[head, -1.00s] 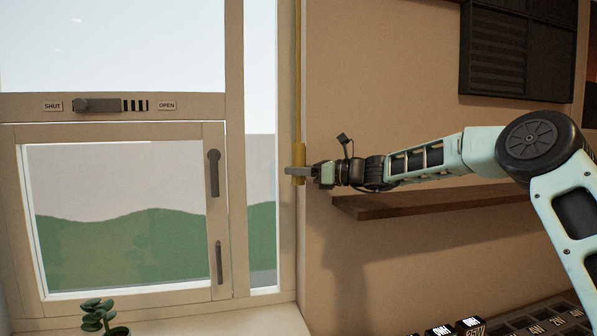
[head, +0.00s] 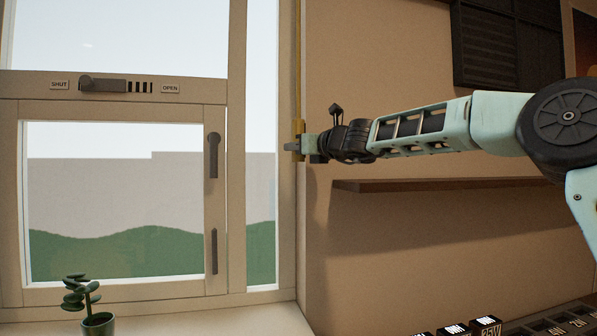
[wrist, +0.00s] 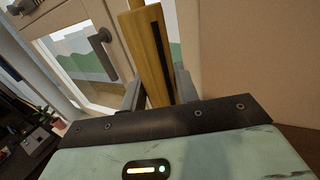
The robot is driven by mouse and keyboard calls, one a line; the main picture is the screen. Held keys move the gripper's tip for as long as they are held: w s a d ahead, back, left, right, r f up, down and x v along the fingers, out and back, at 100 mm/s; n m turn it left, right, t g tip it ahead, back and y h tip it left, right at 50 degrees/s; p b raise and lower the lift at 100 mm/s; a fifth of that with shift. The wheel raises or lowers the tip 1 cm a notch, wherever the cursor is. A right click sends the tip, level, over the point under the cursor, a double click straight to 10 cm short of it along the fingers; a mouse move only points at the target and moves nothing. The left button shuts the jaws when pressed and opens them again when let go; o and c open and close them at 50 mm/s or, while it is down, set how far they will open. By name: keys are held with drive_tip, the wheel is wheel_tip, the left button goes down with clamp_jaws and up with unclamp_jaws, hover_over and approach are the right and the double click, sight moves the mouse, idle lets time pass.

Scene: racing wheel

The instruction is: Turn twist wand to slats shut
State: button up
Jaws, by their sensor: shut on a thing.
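The twist wand (head: 298,70) is a thin yellow-brown rod hanging upright at the right side of the window frame. Its thicker lower grip shows large in the wrist view (wrist: 147,50), with a dark stripe along one face. My gripper (head: 297,147) is shut on this grip; one finger shows on each side of it in the wrist view (wrist: 158,92). My fingers partly hide the grip in the head view. No slats are visible in either view.
A window vent slider (head: 103,85) sits between SHUT and OPEN labels. A casement window with dark handles (head: 213,155) is at left. A potted plant (head: 97,318) stands on the sill. A wooden shelf (head: 440,185) runs below my arm; boxes (head: 470,328) lie lower right.

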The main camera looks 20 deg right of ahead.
drive_tip(key=m+h+b, duration=0.1)
drive_tip(key=h+b, duration=0.1)
drive_tip(key=m+t+h+b, duration=0.1)
drive_tip(key=b, duration=0.1)
drive_tip(key=shift+s+a+f+m+h, duration=0.1)
drive_tip(key=shift+a+f+m+h, duration=0.1)
drive_tip(key=shift+f+m+h, duration=0.15)
drive_tip(key=m+h, duration=0.1)
drive_tip(key=h+b, duration=0.1)
drive_tip(key=h, duration=0.1)
drive_tip(key=m+h, duration=0.1)
drive_tip(key=shift+r+m+t+h+b, duration=0.25)
drive_tip(key=shift+r+m+t+b, duration=0.05)
drive_tip(key=shift+m+b, duration=0.1)
drive_tip(key=m+h, duration=0.2)
drive_tip(key=h, duration=0.1)
drive_tip(key=m+g+h+p, duration=0.1)
drive_tip(key=h, duration=0.1)
drive_tip(key=shift+r, duration=0.25)
drive_tip(key=m+g+h+p, duration=0.1)
drive_tip(key=m+h+p, duration=0.1)
drive_tip(key=h, duration=0.1)
drive_tip(key=shift+d+m, duration=0.15)
drive_tip(key=shift+m, duration=0.1)
drive_tip(key=shift+m+g+h+p, duration=0.3)
drive_tip(key=shift+g+h, duration=0.2)
drive_tip(key=shift+h, duration=0.1)
drive_tip(key=shift+d+f+h, duration=0.1)
drive_tip(key=shift+h, duration=0.2)
drive_tip(key=o, duration=0.9)
